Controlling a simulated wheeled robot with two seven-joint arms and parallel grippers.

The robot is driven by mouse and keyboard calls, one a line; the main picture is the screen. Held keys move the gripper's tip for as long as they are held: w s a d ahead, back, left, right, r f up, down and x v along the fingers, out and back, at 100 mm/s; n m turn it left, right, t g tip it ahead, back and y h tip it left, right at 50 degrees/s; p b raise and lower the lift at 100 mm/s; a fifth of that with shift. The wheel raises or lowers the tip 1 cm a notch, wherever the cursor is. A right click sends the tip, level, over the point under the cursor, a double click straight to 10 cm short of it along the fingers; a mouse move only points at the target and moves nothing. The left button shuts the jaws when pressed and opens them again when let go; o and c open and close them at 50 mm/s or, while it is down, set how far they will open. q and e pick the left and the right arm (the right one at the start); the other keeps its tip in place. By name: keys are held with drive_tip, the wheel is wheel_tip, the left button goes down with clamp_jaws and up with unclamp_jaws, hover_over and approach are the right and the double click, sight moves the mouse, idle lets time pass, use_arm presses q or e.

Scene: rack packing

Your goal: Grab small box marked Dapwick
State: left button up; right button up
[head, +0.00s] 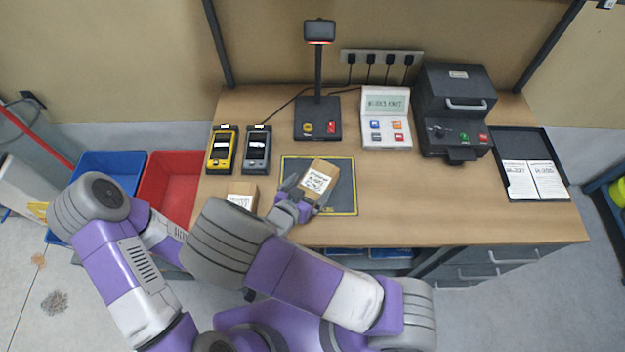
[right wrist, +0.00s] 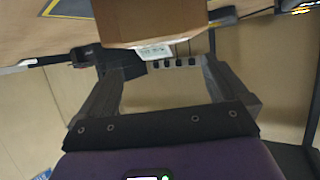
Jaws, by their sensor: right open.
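A small brown box with a white label (head: 318,178) sits tilted in angle over the black, yellow-edged mat (head: 345,203). A second small brown box with a white label (head: 242,196) stands on the bench to its left, partly hidden by my arm. I cannot read for sure which label says Dapwick. My right gripper (head: 293,195) is open at the left side of the box on the mat. In the right wrist view a box (right wrist: 150,22) shows just beyond the open fingers (right wrist: 160,72); I cannot tell whether they touch it. My left gripper is not visible.
Yellow (head: 222,150) and grey (head: 257,150) handheld devices, a stand (head: 318,120), a white keypad unit (head: 387,125) and a black machine (head: 455,115) line the back. A black tray with papers (head: 512,150) lies right. The bench front right is clear.

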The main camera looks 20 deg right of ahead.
sight(321, 173)
drive_tip(key=shift+w+f, duration=0.2)
drive_tip(key=shift+w, duration=0.15)
drive_tip(key=shift+x, duration=1.05)
drive_tip(key=shift+w+d+f, duration=0.15)
drive_tip(key=shift+d, duration=0.05)
drive_tip(key=x, duration=0.4)
drive_tip(key=shift+w+d+f, duration=0.15)
drive_tip(key=shift+d+f, duration=0.05)
drive_tip(key=shift+f, duration=0.1)
drive_tip(key=c, duration=0.8)
